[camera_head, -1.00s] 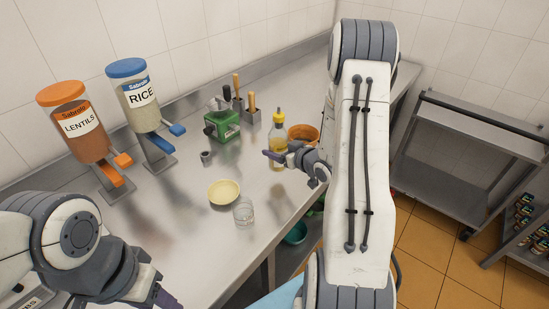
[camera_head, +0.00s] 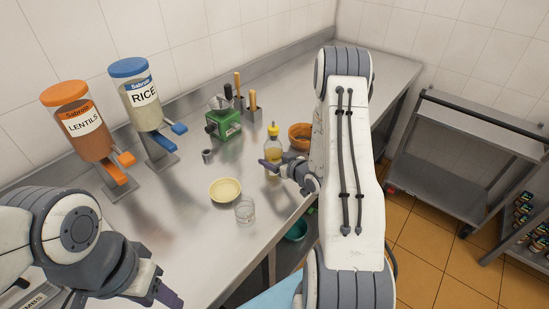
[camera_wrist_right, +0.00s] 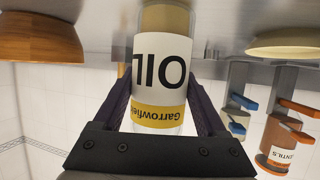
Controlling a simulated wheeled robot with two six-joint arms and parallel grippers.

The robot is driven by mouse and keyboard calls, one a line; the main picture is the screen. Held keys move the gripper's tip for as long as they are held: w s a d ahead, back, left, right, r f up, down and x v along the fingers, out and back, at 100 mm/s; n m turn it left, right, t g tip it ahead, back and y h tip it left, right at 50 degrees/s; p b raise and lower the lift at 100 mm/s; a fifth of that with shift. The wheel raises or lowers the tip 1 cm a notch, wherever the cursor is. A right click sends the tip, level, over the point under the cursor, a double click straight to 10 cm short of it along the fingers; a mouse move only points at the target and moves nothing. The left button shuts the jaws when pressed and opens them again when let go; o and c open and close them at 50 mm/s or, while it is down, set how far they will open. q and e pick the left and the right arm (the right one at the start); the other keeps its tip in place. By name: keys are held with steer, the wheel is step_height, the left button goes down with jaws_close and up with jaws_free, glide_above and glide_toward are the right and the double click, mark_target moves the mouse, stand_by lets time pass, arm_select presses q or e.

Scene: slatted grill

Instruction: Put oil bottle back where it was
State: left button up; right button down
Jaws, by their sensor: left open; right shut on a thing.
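The oil bottle (camera_head: 272,152) has a yellow cap and yellowish oil, and is upright over the steel counter in front of the orange bowl. My right gripper (camera_head: 277,168) is shut on its lower part. In the right wrist view, which is upside down, the bottle (camera_wrist_right: 161,60) with its OIL label sits between the two dark fingers of the gripper (camera_wrist_right: 161,98). Whether its base touches the counter is hard to tell. My left gripper (camera_head: 165,296) is open and empty at the bottom left, partly cut off by the frame edge.
The orange bowl (camera_head: 301,132) stands close behind the bottle. A cream bowl (camera_head: 225,188) and a glass (camera_head: 244,212) are nearer.

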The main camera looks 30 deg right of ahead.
jaws_free()
